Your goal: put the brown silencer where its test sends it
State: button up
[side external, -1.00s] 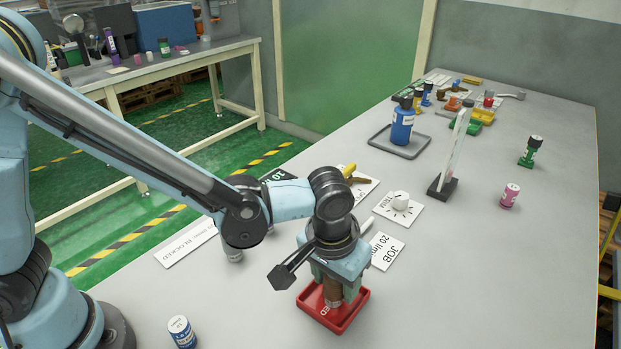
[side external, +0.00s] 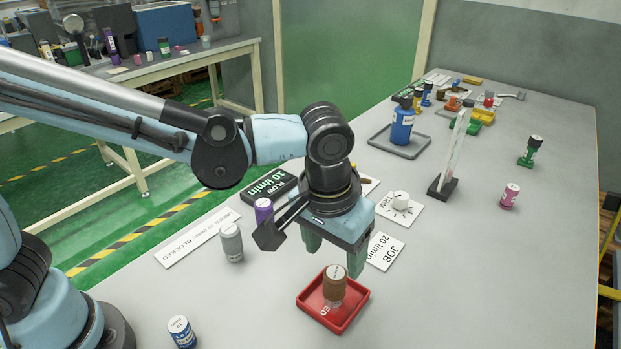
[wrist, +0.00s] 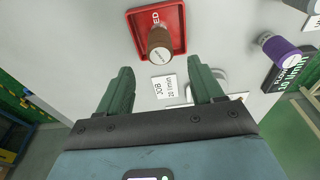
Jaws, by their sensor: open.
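The brown silencer (side external: 335,283) stands upright in the red tray (side external: 348,318), whose label is partly hidden and ends in "ED". In the wrist view the brown silencer (wrist: 160,41) also stands inside the red tray (wrist: 133,22). My gripper (side external: 331,258) is open and empty, above and a little behind the tray, apart from the silencer. In the wrist view its green fingers (wrist: 162,95) are spread with nothing between them. The flow display (side external: 268,184) reads "FLOW 10 l/min", partly covered by my arm. A purple-topped part (side external: 263,210) stands by the display. The job card (side external: 386,252) reads "JOB 20 l/min".
A grey cylinder (side external: 231,242) stands near a white strip (side external: 190,240) lettered "BLOCKED". A blue-and-white cylinder (side external: 181,332) is at the front left. A white knob on a card (side external: 400,203), an upright clear panel (side external: 452,150) and a pink can (side external: 510,196) stand farther right. The right front of the bench is clear.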

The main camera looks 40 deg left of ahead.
jog(key=r, duration=0.3)
jog(key=shift+s+r, duration=0.3)
jog(key=shift+r, duration=0.05)
jog(key=shift+a+r, duration=0.1)
jog(key=shift+a, duration=0.05)
jog(key=s+a+t, duration=0.1)
jog(key=a+t, duration=0.1)
jog(key=a, duration=0.9)
jog(key=s+a+f+t, duration=0.1)
jog(key=a+t, duration=0.2)
jog(key=a, duration=0.8)
jog(key=shift+s, duration=0.25)
